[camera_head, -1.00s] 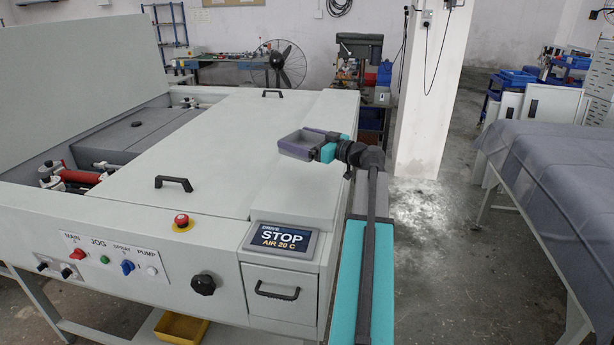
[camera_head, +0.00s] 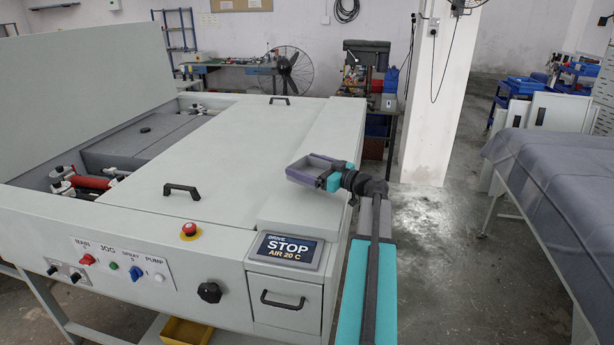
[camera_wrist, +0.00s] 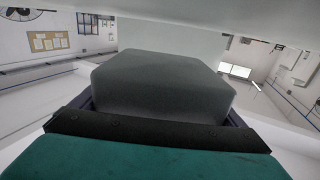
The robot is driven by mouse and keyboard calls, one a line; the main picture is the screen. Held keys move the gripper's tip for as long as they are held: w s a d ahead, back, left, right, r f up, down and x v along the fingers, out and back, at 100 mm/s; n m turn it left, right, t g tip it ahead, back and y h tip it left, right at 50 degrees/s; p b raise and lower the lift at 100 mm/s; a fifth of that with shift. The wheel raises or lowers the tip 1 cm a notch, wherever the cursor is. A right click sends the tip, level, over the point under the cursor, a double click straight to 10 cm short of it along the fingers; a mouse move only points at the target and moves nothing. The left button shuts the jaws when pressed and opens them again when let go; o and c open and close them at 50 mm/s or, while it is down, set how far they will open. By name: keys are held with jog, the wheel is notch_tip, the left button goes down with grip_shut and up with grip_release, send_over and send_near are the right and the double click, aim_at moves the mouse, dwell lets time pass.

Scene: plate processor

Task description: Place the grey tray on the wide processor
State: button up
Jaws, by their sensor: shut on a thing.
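The grey tray (camera_head: 301,179) is small and shallow with a purplish tint, open side up. It appears a little tilted in the head view.
The processor top has black handles (camera_head: 181,191) and a red stop button (camera_head: 189,230). A STOP display (camera_head: 287,250) sits at its front right. Its left section is open, with rollers (camera_head: 88,182). A cloth-covered table (camera_head: 555,175) stands right, with free floor between. A white pillar (camera_head: 435,120) stands behind.

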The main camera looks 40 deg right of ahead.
jog(key=shift+f, duration=0.15)
jog(key=shift+f+p, duration=0.9)
jog(key=shift+f, duration=1.05)
jog(key=shift+f+b, duration=0.15)
jog(key=shift+b, duration=0.2)
jog(key=o, duration=0.7)
jog(key=shift+o, duration=0.2)
jog(key=shift+r+p, duration=0.2)
jog(key=shift+p, duration=0.15)
